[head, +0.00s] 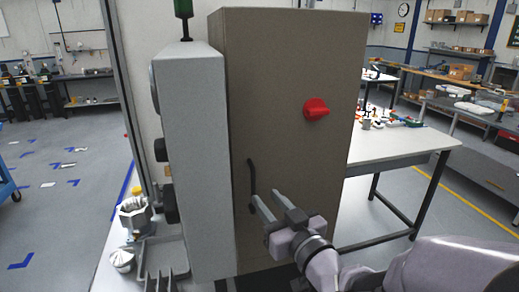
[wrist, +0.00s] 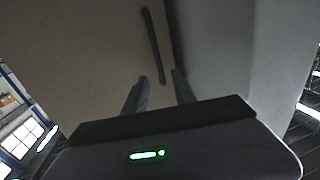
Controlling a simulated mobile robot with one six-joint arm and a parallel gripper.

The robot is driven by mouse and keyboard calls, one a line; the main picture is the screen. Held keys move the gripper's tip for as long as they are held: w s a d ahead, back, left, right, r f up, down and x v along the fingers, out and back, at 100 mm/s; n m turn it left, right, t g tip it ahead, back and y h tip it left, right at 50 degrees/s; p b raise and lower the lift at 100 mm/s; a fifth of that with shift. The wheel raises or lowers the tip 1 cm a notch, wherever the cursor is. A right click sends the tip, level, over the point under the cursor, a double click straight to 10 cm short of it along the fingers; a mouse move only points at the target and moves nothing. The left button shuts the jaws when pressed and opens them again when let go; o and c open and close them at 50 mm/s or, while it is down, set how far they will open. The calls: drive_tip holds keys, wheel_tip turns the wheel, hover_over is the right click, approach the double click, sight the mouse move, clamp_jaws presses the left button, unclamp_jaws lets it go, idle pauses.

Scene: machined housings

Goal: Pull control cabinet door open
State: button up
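The control cabinet door (head: 290,100) is a tan-brown panel with a red knob (head: 316,108) on its upper right. A thin dark vertical handle (head: 251,182) is near its left edge. My gripper (head: 266,204) is at the lower part of the handle, with its two fingers spread. In the wrist view the handle (wrist: 152,45) runs just beyond and between the open fingertips (wrist: 160,80). I cannot tell whether the fingers touch it. The door looks closed, with no visible gap.
A grey box housing (head: 193,150) stands directly left of the door. Metal parts (head: 133,213) lie at its lower left. A white table (head: 400,148) with small items stands behind the cabinet to the right. Open floor (head: 60,215) shows at the left.

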sight(254, 184)
drive_tip(key=p+x, duration=0.2)
drive_tip(key=x, duration=0.5)
drive_tip(key=shift+w+a, duration=0.35)
drive_tip(key=shift+w, duration=0.3)
clamp_jaws()
idle(0.7)
